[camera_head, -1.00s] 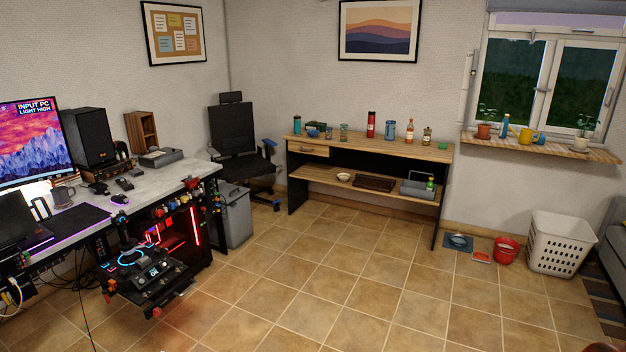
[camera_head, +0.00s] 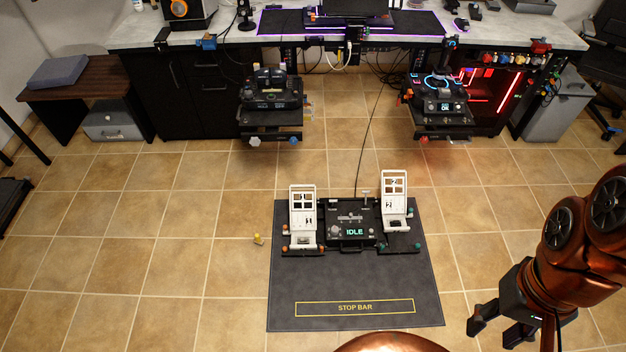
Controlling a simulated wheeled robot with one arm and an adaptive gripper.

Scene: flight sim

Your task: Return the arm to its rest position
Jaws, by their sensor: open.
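My copper-coloured arm (camera_head: 585,245) comes in at the right edge of the head view and hangs downward. My gripper (camera_head: 497,328) is at its lower end, near the bottom right. Its dark fingers are spread apart, with nothing seen between them. It is over the tiled floor, to the right of the dark mat, and apart from it.
A dark mat (camera_head: 350,285) marked "STOP BAR" lies ahead, bearing a pedal unit (camera_head: 351,228) reading "IDLE". A desk (camera_head: 190,38) with two control units (camera_head: 272,105) (camera_head: 440,105) spans the back. A small yellow object (camera_head: 258,239) lies left of the mat.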

